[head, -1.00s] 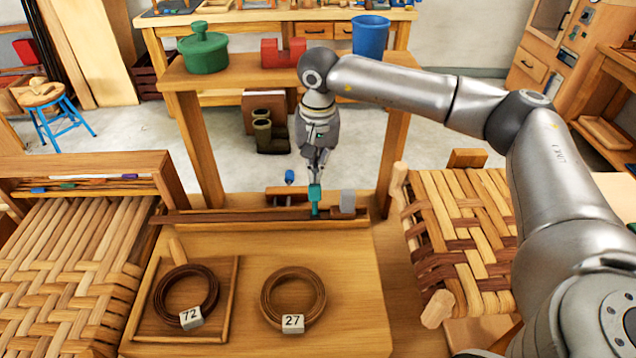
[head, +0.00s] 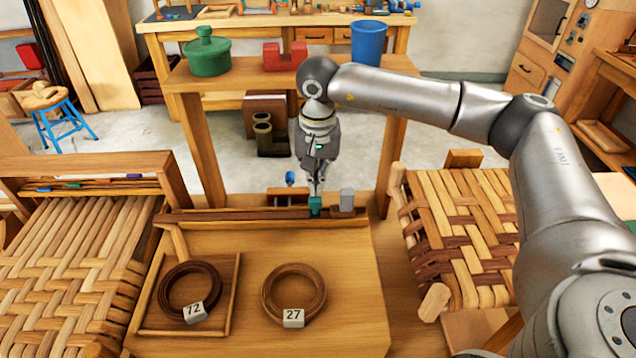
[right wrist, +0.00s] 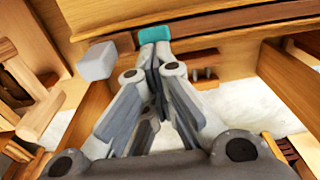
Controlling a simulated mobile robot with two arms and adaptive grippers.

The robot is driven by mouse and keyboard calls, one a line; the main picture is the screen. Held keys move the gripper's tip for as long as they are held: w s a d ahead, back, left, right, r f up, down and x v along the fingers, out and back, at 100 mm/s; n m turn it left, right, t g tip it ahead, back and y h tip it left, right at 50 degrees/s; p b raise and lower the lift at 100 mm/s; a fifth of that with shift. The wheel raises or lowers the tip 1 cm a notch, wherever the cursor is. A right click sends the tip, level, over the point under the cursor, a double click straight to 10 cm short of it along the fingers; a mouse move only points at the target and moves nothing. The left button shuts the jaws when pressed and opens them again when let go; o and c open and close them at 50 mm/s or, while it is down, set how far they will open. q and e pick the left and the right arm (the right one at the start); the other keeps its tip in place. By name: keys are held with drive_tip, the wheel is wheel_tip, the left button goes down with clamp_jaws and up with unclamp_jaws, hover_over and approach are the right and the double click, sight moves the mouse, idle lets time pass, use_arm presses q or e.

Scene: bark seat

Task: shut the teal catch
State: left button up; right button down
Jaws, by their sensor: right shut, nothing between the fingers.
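The teal catch (head: 315,206) sits on the dark wooden rail (head: 250,215) at the back edge of the work table. It lies low against the rail. My right gripper (head: 316,192) points down just above the catch, with its fingers shut and empty. In the right wrist view the teal catch (right wrist: 154,34) shows at the tips of the gripper (right wrist: 155,48), touching or nearly so; I cannot tell which. The fingers hide part of the catch. My left gripper is not in view.
A grey block (head: 347,200) stands just right of the catch. A blue-topped peg (head: 290,179) is behind the rail. Two coils, tagged 72 (head: 189,291) and 27 (head: 293,295), lie in front. Woven seats (head: 455,235) flank the table. A shelf (head: 235,80) stands behind.

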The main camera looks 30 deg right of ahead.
drive_tip(key=r+p, duration=0.1)
drive_tip(key=w+d+r+p, duration=0.1)
drive_tip(key=r, duration=0.1)
drive_tip(key=w+d+r+p, duration=0.1)
drive_tip(key=p, duration=0.1)
drive_tip(key=shift+w+r, duration=0.15)
drive_tip(key=shift+r, duration=0.1)
idle(0.6)
